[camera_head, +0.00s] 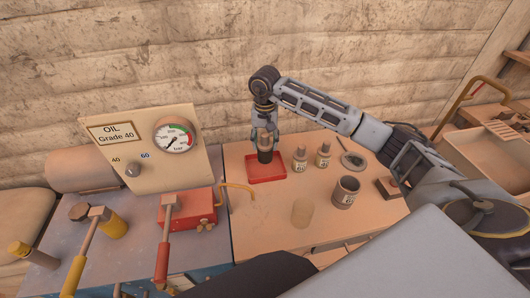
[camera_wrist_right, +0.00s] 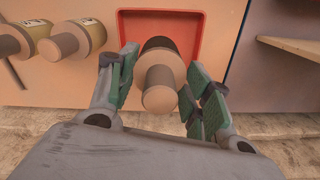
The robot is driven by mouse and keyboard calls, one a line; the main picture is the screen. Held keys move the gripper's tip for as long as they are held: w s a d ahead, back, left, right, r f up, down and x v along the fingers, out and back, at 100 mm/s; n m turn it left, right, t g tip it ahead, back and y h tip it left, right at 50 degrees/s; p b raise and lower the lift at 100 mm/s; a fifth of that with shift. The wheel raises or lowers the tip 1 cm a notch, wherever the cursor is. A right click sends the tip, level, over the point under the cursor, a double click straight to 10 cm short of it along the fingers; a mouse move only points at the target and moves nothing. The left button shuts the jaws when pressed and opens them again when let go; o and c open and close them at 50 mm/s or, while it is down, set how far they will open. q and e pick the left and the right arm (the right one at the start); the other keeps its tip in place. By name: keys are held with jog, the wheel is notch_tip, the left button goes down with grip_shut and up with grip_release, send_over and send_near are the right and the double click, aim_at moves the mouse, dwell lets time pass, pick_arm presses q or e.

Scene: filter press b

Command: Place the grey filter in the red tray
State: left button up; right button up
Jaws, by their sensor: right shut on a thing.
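The red tray (camera_head: 280,177) is a shallow square tray on the light wooden table. My right gripper (camera_head: 265,140) is above it, pointing down, shut on the grey filter (camera_head: 265,156). The filter is an upright cylinder, dark at its lower part, over the middle of the tray; I cannot tell whether its bottom touches the tray floor. In the right wrist view, the filter (camera_wrist_right: 159,75) looks brownish and stands between the fingers of the right gripper (camera_wrist_right: 163,66), with the red tray (camera_wrist_right: 190,17) around it. My left gripper is not in view.
Two small labelled bottles (camera_head: 300,159) stand right of the tray, with a round dish (camera_head: 354,161) beyond. A dark cup (camera_head: 345,191) and a pale cylinder (camera_head: 302,213) stand nearer. The gauge panel (camera_head: 150,155) and red press (camera_head: 190,209) are at left.

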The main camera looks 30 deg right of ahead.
aim_at(265, 152)
jog(key=shift+f, duration=1)
jog(key=shift+f+p, duration=0.45)
jog(key=shift+f, duration=1.45)
jog(key=shift+f, duration=0.1)
jog(key=o, duration=1)
jog(key=shift+o, duration=0.2)
